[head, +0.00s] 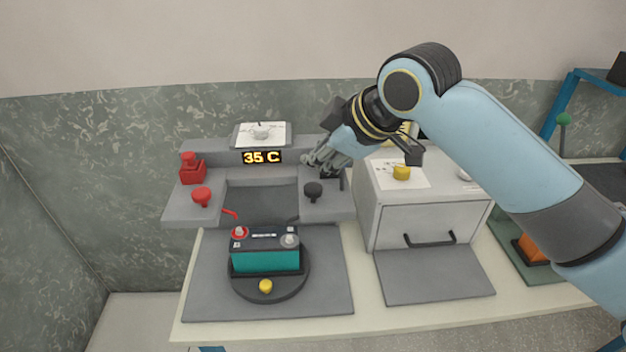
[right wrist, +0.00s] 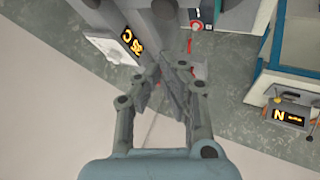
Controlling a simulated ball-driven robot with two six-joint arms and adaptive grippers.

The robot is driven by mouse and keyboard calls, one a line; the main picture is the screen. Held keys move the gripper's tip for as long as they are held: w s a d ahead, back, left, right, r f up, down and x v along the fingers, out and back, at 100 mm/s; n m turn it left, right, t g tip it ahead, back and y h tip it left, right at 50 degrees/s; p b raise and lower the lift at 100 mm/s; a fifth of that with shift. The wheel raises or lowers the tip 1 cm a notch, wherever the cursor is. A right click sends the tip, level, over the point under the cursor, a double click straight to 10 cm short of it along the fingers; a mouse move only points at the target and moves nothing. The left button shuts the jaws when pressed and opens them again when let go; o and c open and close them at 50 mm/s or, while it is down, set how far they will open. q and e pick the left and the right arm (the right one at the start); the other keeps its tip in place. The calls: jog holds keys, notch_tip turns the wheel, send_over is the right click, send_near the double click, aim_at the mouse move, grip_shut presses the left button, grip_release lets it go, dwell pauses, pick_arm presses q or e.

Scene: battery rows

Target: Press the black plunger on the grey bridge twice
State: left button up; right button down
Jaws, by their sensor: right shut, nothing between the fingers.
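The grey bridge (head: 229,186) spans behind a teal battery (head: 266,260). The black plunger (head: 313,190) stands on the bridge's right arm, with its round knob up. My right gripper (head: 314,163) is shut and empty. In the head view its fingertips appear just above and behind the black plunger; I cannot tell whether they touch the bridge. The fingers also show in the right wrist view (right wrist: 168,72), close to the bridge's display. A dark part behind the gripper on the bridge is partly hidden. My left gripper is not in view.
A red plunger (head: 201,195) and a red block (head: 192,170) sit on the bridge's left arm. A display (head: 262,157) reads 35 C. The battery stands on a dark turntable (head: 240,290). A grey cabinet (head: 391,215) with a yellow knob (head: 401,172) stands close on the right.

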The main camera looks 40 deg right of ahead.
notch_tip(320, 180, up, 3)
jog(key=n+t, duration=0.1)
jog(key=n, duration=0.1)
send_over(310, 189)
notch_tip(310, 189, down, 7)
jog(key=b, duration=0.6)
jog(key=shift+f+b, duration=0.6)
jog(key=shift+f, duration=0.25)
jog(key=shift+f, duration=0.2)
dwell(0.5)
jog(key=shift+f, duration=0.25)
